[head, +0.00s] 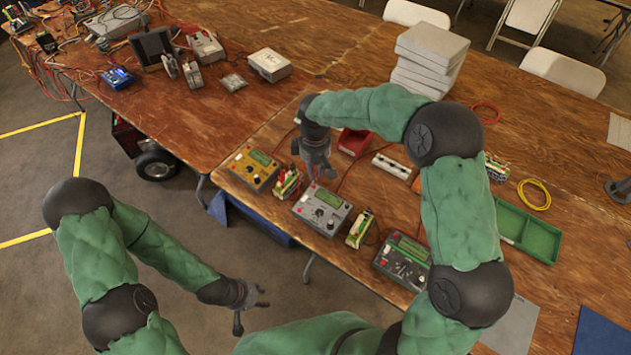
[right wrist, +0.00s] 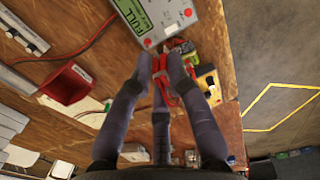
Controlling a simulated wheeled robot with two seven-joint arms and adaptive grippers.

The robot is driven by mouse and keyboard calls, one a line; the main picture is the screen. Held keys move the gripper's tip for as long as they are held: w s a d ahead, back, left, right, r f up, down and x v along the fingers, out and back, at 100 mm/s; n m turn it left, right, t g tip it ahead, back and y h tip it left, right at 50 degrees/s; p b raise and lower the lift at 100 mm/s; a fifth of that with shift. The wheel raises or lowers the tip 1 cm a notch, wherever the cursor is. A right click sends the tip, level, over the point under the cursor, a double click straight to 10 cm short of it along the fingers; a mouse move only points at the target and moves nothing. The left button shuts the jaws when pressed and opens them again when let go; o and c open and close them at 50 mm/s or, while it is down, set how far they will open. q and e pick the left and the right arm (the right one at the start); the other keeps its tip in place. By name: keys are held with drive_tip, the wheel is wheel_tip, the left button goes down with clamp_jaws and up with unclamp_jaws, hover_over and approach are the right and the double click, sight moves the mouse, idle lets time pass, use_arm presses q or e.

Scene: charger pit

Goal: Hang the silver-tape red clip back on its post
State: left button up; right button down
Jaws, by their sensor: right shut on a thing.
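My right gripper (head: 318,172) is shut on a red clip (right wrist: 168,92), above the table just behind the grey charger (head: 322,210). In the right wrist view my right gripper (right wrist: 165,65) points at the lower edge of the grey charger (right wrist: 143,14), whose green screen reads FULL. Red round spots show on the charger's face near the fingertips. The fingers hide part of the clip, and I cannot make out its silver tape. I cannot tell which post belongs to it. My left gripper (head: 248,300) is open and empty over the floor, away from the table.
A yellow charger (head: 254,168) and another charger (head: 402,262) flank the grey one, with battery packs (head: 287,182) (head: 360,228) between them. Behind are a red bin (head: 354,141) and a white strip (head: 392,166). A green tray (head: 527,232) stands right. Red and black leads cross the table.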

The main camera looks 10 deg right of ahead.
drive_tip(key=w+d+f, duration=0.1)
drive_tip(key=w+f, duration=0.3)
drive_tip(key=w, duration=0.2)
drive_tip(key=shift+w+d+f, duration=0.15)
drive_tip(key=shift+f, duration=0.1)
drive_tip(key=shift+f+b, duration=0.2)
drive_tip(key=shift+b, duration=0.1)
drive_tip(key=c, duration=2)
unclamp_jaws()
drive_tip(key=shift+f+b, duration=1.7)
drive_tip(key=shift+f, duration=1.6)
drive_tip(key=shift+f, duration=0.2)
drive_tip(key=o, duration=0.9)
